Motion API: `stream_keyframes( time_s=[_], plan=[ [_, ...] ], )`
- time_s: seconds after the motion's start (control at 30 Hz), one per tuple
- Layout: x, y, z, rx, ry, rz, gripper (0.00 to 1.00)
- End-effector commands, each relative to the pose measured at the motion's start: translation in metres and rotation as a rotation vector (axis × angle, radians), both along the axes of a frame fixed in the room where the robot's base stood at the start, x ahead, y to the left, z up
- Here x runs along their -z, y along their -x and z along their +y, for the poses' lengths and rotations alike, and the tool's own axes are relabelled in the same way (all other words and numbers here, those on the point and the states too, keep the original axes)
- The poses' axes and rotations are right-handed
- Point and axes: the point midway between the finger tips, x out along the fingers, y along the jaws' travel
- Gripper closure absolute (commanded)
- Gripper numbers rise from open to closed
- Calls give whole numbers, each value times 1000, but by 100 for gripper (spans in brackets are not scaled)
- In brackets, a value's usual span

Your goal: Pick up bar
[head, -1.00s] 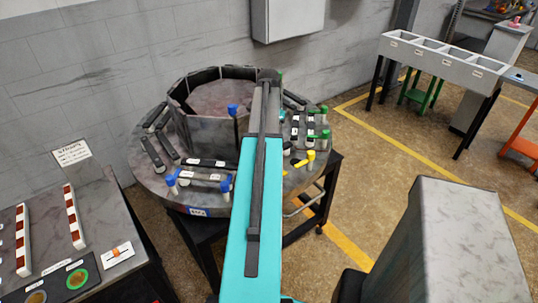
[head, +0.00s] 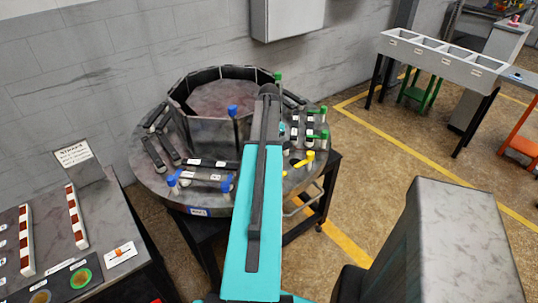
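Several dark bars with small white labels lie on the round grey table (head: 148,178). One bar (head: 207,162) lies at the front, by the blue-capped posts. Another bar (head: 154,153) lies on the left side, and more dark bars (head: 309,130) lie on the right by green handles. The pictures do not mark out one bar. My teal arm reaches over the table and hides part of its middle and right. My gripper is hidden behind the arm, so its fingers and anything in them do not show.
An octagonal dark-walled ring (head: 207,128) stands on the round table. Blue-capped posts (head: 172,182), green handles (head: 318,136) and a yellow handle (head: 304,160) stick up around it. A side table (head: 115,219) is at left, and a compartmented grey tray (head: 440,62) stands at back right.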

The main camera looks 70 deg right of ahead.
Motion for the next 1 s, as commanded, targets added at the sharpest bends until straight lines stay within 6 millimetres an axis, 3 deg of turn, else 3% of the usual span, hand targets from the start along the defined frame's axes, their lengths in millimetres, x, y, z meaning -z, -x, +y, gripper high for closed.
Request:
stream_keyframes(
  time_s=[0.3,0.57,1.0],
  plan=[
    [0,0,0,-1,0,0,55],
    [0,-1,0,-1,0,0,99],
    [-5,-1,0,-1,1,0,100]
  ],
)
